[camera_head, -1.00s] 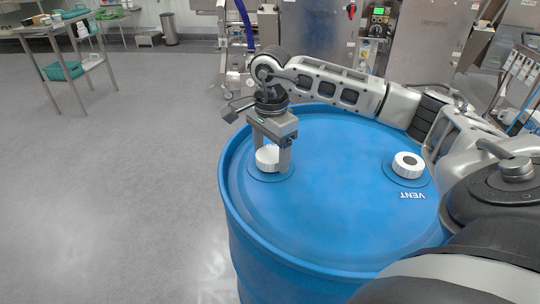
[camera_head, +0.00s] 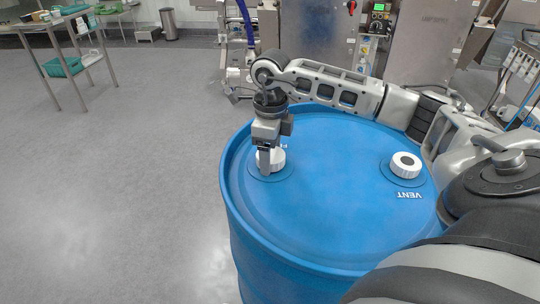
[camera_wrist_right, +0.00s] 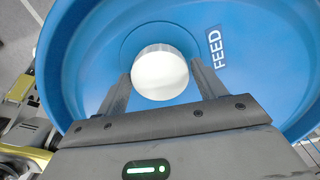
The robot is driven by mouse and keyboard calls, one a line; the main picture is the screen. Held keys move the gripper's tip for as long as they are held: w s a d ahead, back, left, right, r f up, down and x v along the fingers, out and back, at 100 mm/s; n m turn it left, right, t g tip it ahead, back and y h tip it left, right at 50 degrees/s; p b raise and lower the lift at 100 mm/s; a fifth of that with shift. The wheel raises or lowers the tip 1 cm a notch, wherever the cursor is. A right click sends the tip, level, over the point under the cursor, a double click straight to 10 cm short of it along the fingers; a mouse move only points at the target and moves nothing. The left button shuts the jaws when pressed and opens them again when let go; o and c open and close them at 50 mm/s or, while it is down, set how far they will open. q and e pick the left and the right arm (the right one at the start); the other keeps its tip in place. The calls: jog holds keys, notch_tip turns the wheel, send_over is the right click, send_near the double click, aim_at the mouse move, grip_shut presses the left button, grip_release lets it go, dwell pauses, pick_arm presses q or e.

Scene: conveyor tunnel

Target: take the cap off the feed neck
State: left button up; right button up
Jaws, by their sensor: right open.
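A blue drum (camera_head: 325,235) stands in front of me with two white caps on its lid. The feed cap (camera_head: 277,160) is at the left of the lid, seated on its neck. In the right wrist view the feed cap (camera_wrist_right: 159,73) sits between the fingers, next to the word FEED on the lid. My right gripper (camera_head: 266,165) points down over this cap, and it shows in the wrist view (camera_wrist_right: 163,85). It is open, with a finger on either side of the cap and gaps showing. It hides part of the cap in the head view. My left gripper is out of view.
The second cap (camera_head: 405,165), marked VENT, is at the right of the lid. The middle of the lid is clear. A cart (camera_head: 68,62) stands far left, with steel machines (camera_head: 425,45) behind the drum and open floor at left.

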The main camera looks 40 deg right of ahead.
jog(key=c, duration=0.9)
jog(key=shift+n+b, duration=0.3)
jog(key=shift+n, duration=0.9)
jog(key=shift+r, duration=0.1)
jog(key=shift+r+p, duration=1.05)
jog(key=shift+r, duration=0.15)
jog(key=shift+r+p, duration=1.9)
jog(key=shift+r, duration=0.65)
jog(key=shift+f, duration=0.1)
